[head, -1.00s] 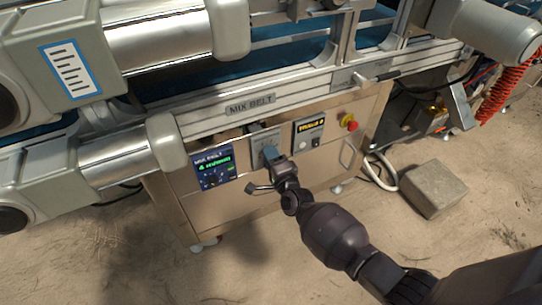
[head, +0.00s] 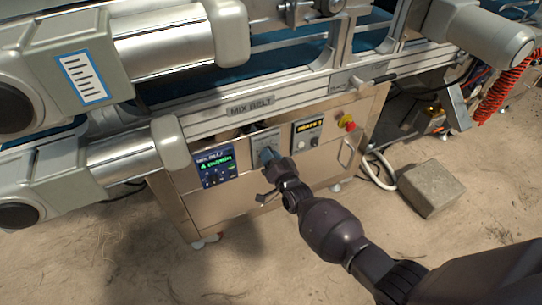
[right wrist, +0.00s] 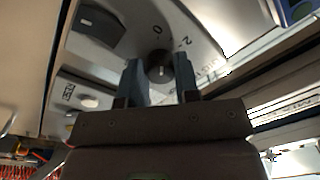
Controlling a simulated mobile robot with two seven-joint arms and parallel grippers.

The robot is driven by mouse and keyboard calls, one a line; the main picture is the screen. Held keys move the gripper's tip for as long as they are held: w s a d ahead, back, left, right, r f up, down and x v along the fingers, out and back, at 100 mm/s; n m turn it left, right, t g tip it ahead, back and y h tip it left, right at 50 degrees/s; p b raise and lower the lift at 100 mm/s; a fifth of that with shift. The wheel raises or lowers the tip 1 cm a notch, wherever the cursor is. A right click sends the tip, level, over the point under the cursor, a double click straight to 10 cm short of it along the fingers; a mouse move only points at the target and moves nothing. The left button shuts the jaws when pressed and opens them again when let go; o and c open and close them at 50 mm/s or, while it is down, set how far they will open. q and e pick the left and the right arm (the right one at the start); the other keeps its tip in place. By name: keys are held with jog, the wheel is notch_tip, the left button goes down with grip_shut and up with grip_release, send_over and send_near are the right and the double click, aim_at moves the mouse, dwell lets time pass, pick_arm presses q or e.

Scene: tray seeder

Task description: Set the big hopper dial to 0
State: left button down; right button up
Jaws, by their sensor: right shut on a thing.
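My right gripper (head: 267,156) is at a grey dial plate (head: 265,136) on the front of the steel control cabinet. In the right wrist view its two blue fingers (right wrist: 158,82) stand on either side of a dark round dial knob (right wrist: 160,66) and are shut on it. The plate around the knob carries a 0 and a 2 beyond the fingertips. The knob's pointer is not clear, so I cannot tell its setting. In the head view the gripper hides the knob. My left gripper is not in view.
The conveyor rail (head: 250,105) overhangs the cabinet. A stone block (head: 430,188) lies on the floor.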

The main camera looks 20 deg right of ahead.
jog(key=shift+n, duration=0.6)
jog(key=o, duration=0.9)
jog(key=shift+s, duration=0.1)
pick_arm(q)
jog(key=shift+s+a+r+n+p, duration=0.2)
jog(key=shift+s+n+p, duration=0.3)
jog(key=shift+p, duration=0.9)
pick_arm(e)
jog(key=shift+s+d+f, duration=0.1)
jog(key=shift+s+d, duration=0.05)
jog(key=shift+s, duration=1.65)
jog(key=shift+s+d+f, duration=0.1)
jog(key=shift+s+d, duration=0.05)
jog(key=shift+s, duration=1.6)
jog(key=shift+s+d, duration=0.15)
jog(key=shift+s, duration=1.65)
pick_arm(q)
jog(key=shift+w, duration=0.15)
pick_arm(e)
jog(key=shift+w+r, duration=0.1)
